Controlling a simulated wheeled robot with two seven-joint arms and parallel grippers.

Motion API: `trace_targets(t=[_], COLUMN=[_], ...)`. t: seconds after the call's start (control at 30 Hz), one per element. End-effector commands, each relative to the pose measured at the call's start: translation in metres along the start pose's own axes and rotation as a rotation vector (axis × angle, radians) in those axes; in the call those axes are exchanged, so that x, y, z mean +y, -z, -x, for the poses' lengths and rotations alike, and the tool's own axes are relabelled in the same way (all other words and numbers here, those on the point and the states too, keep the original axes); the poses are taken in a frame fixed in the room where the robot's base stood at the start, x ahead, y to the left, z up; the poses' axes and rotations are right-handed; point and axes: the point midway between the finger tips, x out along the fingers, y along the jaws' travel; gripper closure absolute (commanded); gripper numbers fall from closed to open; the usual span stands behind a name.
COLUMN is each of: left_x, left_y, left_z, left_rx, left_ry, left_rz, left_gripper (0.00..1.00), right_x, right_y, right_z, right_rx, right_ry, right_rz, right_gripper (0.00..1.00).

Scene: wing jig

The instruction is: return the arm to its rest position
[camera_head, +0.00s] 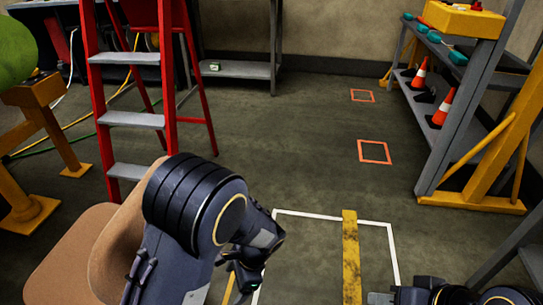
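My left arm (192,205) comes up from the bottom edge, left of the middle, dark and bent. Its far end (252,243) turns down over the floor, and I cannot make out finger tips there. My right arm (450,296) shows only as a strip along the bottom right edge. Its gripper (382,298) seems to be the grey end at the left of that strip, mostly cut off by the frame. I see nothing held in either hand, but the fingers are too hidden to tell their state.
A red stepladder (130,118) stands left, behind a brown rounded seat-like thing (75,260). A grey shelf (465,110) with traffic cones (441,108) and a yellow stand (500,160) is at right. The floor (290,150) between them is clear, with white, yellow and orange markings.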

Motion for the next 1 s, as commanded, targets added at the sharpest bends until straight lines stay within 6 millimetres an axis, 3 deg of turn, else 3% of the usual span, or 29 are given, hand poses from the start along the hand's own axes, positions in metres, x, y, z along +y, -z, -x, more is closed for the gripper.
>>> trace_targets(t=[0.3, 0.6, 0.8, 1.0], left_x=[0.011, 0.044, 0.069, 0.087], left_y=[-0.086, -0.172, -0.203, -0.219], left_z=[0.073, 0.12, 0.132, 0.137], left_rx=[0.385, 0.706, 0.841, 0.928], left_ry=[-0.235, -0.35, -0.36, -0.345], left_rz=[0.489, 0.935, 1.145, 1.29], left_gripper=[0.2, 0.2, 0.2, 0.2], right_x=[0.0, 0.0, 0.0, 0.0], right_y=[0.0, 0.0, 0.0, 0.0], right_z=[0.0, 0.0, 0.0, 0.0], right_rx=[0.0, 0.0, 0.0, 0.0], right_ry=[0.0, 0.0, 0.0, 0.0], right_rz=[0.0, 0.0, 0.0, 0.0], right_gripper=[0.64, 0.64, 0.64, 0.64])
